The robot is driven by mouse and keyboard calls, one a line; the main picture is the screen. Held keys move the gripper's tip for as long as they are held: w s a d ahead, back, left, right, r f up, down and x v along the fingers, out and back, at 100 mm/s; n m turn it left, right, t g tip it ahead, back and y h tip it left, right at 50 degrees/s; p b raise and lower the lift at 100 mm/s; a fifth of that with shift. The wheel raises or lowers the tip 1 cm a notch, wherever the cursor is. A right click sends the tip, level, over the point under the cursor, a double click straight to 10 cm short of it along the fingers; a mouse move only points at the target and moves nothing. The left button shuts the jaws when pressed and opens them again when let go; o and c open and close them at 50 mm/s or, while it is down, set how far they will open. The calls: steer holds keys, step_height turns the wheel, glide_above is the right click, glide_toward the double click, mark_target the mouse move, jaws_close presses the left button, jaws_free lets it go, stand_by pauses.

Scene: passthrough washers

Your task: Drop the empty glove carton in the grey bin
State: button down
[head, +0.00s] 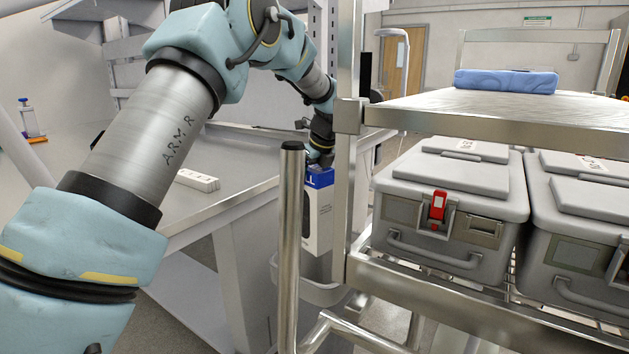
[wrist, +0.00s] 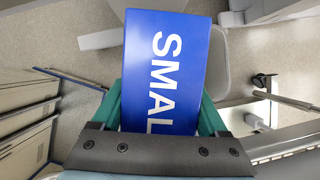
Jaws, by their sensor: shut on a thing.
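The glove carton (head: 318,214) has a blue top and white sides with a dark panel. In the wrist view its blue face (wrist: 165,60) reads "SMAL", the rest cut off by my gripper. My gripper (head: 320,162) is shut on the carton's upper end, with teal fingers on both sides in the wrist view (wrist: 160,108). The carton hangs upright. The grey bin (head: 312,293) is below it in the head view, partly hidden by the cart's post and handle. A grey rounded shape beside the carton in the wrist view (wrist: 226,72) looks like the bin. The bin's inside is hidden.
A metal cart (head: 440,104) stands close on the right, with grey cases (head: 450,195) and a blue folded pack (head: 506,81). Its upright handle (head: 290,240) is in front of the bin. A grey workbench (head: 235,165) is on the left.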

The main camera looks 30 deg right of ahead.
step_height(320, 180, down, 11)
steer(key=b, duration=1.1)
step_height(320, 180, down, 17)
steer(key=b, duration=0.4)
steer(key=shift+r, duration=0.15)
jaws_free()
steer(key=shift+p+v, duration=0.35)
steer(key=shift+v, duration=3.45)
